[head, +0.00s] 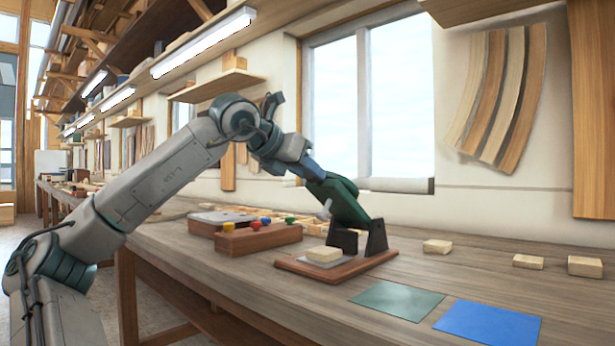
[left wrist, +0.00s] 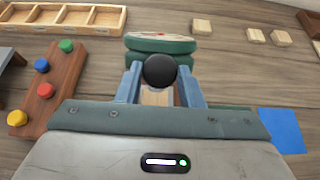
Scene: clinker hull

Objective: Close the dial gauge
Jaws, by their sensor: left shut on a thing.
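The dial gauge has a green arm (head: 345,202) hinged between dark brackets (head: 376,238) on a reddish wooden base (head: 352,266). A small pale wooden block (head: 323,253) sits on a light plate on the base, below the raised arm. My left gripper (head: 312,174) is at the arm's raised end, shut on its black knob (left wrist: 160,70). In the left wrist view, the green body with a pale round face (left wrist: 161,37) lies just beyond the knob. My right gripper is not in view.
A wooden rack (head: 258,238) with coloured knobs stands left of the gauge. A compartment tray (left wrist: 68,18) lies behind it. Pale blocks (head: 437,246) lie to the right. A green mat (head: 398,300) and a blue mat (head: 489,322) lie flat in front.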

